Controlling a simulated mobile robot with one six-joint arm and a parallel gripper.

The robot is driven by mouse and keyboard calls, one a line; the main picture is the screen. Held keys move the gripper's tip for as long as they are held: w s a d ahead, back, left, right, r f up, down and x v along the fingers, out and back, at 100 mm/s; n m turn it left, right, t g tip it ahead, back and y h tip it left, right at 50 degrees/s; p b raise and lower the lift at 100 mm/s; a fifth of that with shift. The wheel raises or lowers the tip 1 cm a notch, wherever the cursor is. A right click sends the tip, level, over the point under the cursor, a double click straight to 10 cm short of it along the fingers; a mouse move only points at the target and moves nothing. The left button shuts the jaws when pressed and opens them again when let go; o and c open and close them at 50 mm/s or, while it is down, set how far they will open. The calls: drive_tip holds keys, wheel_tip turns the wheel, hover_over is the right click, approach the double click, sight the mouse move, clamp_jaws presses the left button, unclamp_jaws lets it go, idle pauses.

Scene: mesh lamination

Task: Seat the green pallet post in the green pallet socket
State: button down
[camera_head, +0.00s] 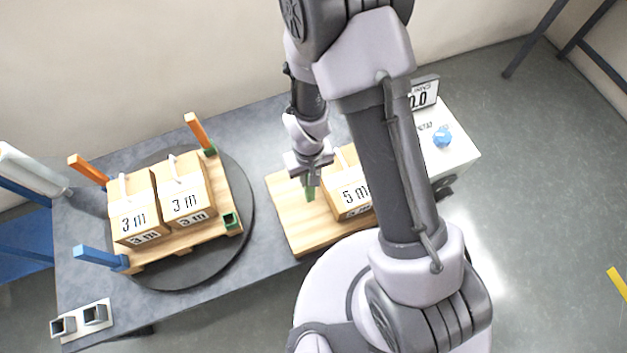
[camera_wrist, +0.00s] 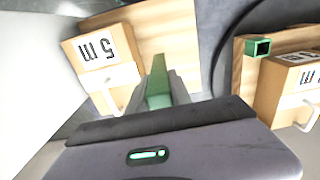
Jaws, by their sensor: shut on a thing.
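My gripper (camera_head: 308,175) is shut on the green pallet post (camera_head: 309,189), above the left part of the wooden board that bears the 5 m box. In the wrist view the green post (camera_wrist: 158,82) stands between the two fingers of my gripper (camera_wrist: 160,95). The green pallet socket (camera_head: 231,220) is at the front right corner of the pallet (camera_head: 190,244) and looks empty. It also shows in the wrist view (camera_wrist: 258,47), right of the held post and apart from it. Whether the post's lower end touches the board is unclear.
The pallet rests on a dark round turntable (camera_head: 246,185). It bears two 3 m boxes (camera_head: 183,190), orange posts (camera_head: 200,132) and a blue post (camera_head: 97,257). A 5 m box (camera_head: 350,190) stands on the wooden board (camera_head: 295,232), right of my gripper. A device with a blue knob (camera_head: 442,137) is further right.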

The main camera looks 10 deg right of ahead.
sight(309, 191)
drive_tip(key=f, duration=0.1)
drive_tip(key=f+b, duration=0.1)
drive_tip(key=d+f+b, duration=0.1)
drive_tip(key=f, duration=0.1)
drive_tip(key=shift+w, duration=0.4)
drive_tip(key=c, duration=1.2)
unclamp_jaws()
drive_tip(key=shift+o, duration=0.2)
